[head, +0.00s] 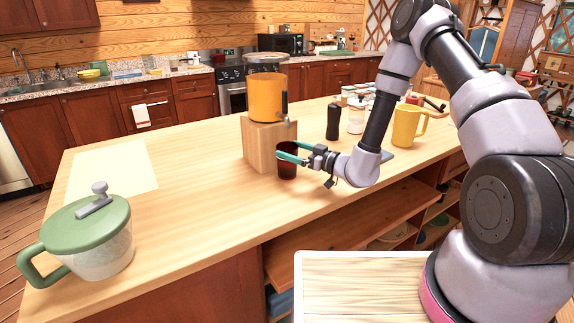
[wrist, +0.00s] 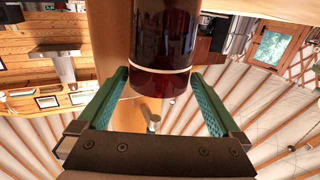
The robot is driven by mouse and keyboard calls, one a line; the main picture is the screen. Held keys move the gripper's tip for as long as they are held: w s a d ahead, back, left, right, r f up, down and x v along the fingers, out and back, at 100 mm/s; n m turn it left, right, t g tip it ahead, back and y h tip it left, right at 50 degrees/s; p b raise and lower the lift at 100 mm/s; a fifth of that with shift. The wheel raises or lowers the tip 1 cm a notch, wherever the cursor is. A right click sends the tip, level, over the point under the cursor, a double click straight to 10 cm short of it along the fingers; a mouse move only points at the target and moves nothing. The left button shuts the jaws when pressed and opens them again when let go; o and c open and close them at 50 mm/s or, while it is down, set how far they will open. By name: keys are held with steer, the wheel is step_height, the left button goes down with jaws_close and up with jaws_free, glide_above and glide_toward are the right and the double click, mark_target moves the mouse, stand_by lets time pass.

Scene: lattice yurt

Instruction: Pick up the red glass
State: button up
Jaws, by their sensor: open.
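The red glass (head: 287,168) is dark red and stands upright on the wooden counter, right in front of a wooden block stand. My gripper (head: 281,151) is open at the height of the glass's upper part, with its teal fingers reaching left across it. In the wrist view, which is upside down, the red glass (wrist: 163,45) lies ahead with its rim end between the tips of my open gripper (wrist: 158,76). Gaps show on both sides, so the fingers do not appear to touch it. Its base is out of the wrist view.
An orange dispenser (head: 266,97) sits on the wooden block (head: 259,143) close behind the glass. A dark grinder (head: 333,121), a jar (head: 356,117) and a yellow mug (head: 408,126) stand to the right. A green-lidded pot (head: 88,235) is far left. The counter (head: 205,165) left of the glass is clear.

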steer(key=shift+x, duration=1.1)
